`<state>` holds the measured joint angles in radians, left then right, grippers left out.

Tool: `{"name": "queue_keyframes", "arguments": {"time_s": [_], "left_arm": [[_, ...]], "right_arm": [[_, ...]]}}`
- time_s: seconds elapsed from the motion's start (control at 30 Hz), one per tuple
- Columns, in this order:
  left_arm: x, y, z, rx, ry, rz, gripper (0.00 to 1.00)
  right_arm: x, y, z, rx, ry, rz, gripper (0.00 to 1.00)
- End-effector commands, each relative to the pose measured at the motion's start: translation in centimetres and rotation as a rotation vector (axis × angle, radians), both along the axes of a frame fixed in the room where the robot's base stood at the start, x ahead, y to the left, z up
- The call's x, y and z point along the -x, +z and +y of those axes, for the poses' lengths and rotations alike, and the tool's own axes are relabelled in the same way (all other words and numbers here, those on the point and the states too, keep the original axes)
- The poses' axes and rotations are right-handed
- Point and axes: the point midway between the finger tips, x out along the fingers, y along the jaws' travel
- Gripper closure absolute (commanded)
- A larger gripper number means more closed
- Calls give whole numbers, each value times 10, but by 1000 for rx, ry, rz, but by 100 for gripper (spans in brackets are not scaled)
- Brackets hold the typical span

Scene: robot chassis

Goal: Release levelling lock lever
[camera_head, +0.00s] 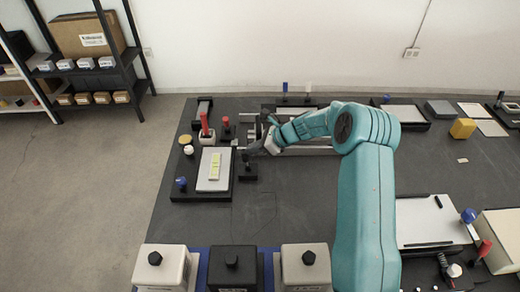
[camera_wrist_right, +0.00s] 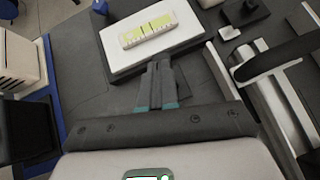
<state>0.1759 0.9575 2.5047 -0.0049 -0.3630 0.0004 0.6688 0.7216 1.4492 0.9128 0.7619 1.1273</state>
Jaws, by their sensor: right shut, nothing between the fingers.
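My right gripper (camera_head: 252,152) reaches in from the right over the left part of the dark bench, just right of a light plate with a yellow-green strip (camera_head: 214,168). In the right wrist view its fingers (camera_wrist_right: 160,68) are together and empty, pointing at the near edge of that plate (camera_wrist_right: 185,38). A red upright handle (camera_head: 204,122) on a white block stands behind the plate, and a smaller red-topped lever (camera_head: 225,120) stands to its right. I cannot tell which is the levelling lock lever. My left gripper is out of view.
A rail frame (camera_head: 308,150) lies behind my right arm.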

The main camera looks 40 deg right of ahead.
Motion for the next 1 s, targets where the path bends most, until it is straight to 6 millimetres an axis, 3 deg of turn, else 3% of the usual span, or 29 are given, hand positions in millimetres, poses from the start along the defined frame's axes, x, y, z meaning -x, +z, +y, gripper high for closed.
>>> {"name": "queue_keyframes", "arguments": {"time_s": [0.4,1.0], "left_arm": [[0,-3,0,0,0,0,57],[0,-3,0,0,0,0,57]], "right_arm": [[-13,2,15,-1,0,-1,100],[-14,2,16,-1,-1,-1,100]]}}
